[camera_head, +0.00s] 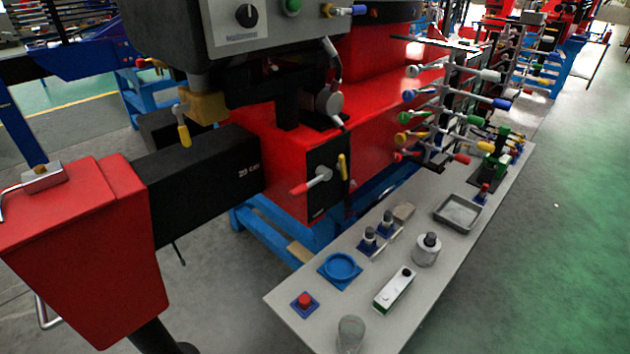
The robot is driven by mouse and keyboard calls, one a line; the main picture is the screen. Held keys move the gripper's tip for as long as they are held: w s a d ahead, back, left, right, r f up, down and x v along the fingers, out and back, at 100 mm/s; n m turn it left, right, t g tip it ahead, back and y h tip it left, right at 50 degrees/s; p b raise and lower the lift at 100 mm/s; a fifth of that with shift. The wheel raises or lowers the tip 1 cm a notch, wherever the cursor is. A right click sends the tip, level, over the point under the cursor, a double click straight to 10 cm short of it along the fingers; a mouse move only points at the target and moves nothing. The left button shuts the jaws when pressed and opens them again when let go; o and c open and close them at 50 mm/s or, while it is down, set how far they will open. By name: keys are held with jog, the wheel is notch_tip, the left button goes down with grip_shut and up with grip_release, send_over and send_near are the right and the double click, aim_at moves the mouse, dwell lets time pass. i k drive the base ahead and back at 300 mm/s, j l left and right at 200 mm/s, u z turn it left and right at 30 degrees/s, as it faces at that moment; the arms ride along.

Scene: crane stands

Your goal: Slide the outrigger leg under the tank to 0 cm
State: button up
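The outrigger leg is a black box beam (195,185) at the left, sticking out leftward from the red machine body. White lettering near its inner end seems to read 20 cm. Its outer end carries a large red block (80,245) with a dark round post below it. A yellow-handled pin or lever (183,130) hangs just above the beam. A black panel with a red-handled lever (312,181) and a yellow handle (342,166) is right of the beam. I cannot tell for sure which part is the tank. My gripper is not in view.
A grey bench (450,265) at the right holds a blue ring dish (340,267), a red button (304,301), a glass (350,335), a metal tray (459,213) and a rack of coloured levers (450,105). The floor at far right is clear.

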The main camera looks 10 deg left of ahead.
aim_at(85, 235)
jog(key=i+j+u, duration=0.25)
jog(key=i+u, duration=0.3)
jog(key=u, duration=1.2)
jog(key=i+u, duration=0.25)
jog(key=i, duration=0.15)
jog(key=i+u, duration=0.25)
jog(key=i, duration=0.2)
